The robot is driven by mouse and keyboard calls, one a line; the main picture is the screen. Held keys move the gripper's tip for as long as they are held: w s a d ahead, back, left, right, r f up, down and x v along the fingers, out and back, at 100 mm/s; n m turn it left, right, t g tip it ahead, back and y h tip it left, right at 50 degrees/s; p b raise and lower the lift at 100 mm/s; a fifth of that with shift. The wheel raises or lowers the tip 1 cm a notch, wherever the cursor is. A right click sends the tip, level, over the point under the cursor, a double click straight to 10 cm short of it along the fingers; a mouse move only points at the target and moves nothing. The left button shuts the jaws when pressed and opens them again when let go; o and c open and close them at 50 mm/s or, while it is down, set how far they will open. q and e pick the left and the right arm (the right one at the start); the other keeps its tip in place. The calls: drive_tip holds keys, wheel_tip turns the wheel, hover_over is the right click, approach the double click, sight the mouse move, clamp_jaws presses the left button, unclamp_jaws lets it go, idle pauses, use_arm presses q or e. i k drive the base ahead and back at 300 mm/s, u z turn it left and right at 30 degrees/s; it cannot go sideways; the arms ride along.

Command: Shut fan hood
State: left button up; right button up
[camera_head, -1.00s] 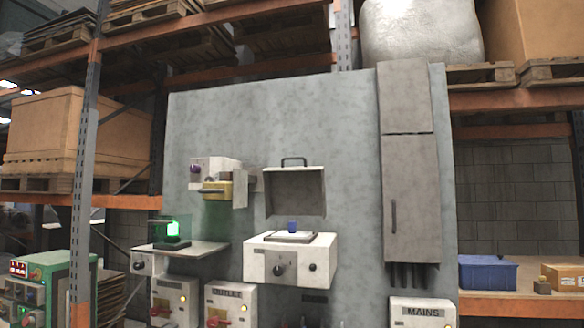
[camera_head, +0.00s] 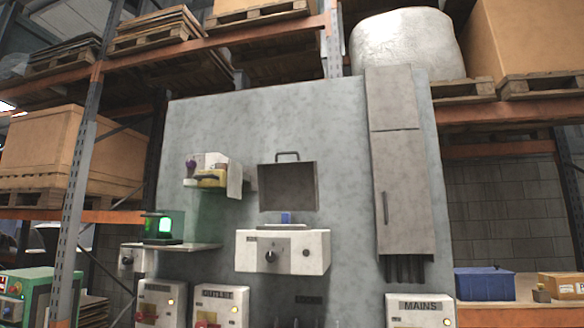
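The fan hood (camera_head: 287,187) is a grey hinged cover with a dark handle (camera_head: 287,156) on its top edge. It stands raised against the grey panel, above a white box (camera_head: 283,251) with a dark knob. A small blue block (camera_head: 286,218) sits on top of this box, below the raised hood. Neither of my grippers shows in the head view.
The grey panel (camera_head: 220,120) also carries a tall grey cabinet (camera_head: 401,190) at right and a shelf (camera_head: 185,247) with a green-lit device (camera_head: 164,226) at left. A MAINS box (camera_head: 420,311) is at lower right. Pallet racks stand behind.

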sight(283, 186)
drive_tip(key=z, duration=2.3)
drive_tip(key=k, duration=1.05)
drive_tip(key=u, duration=1.85)
drive_tip(key=i, duration=0.5)
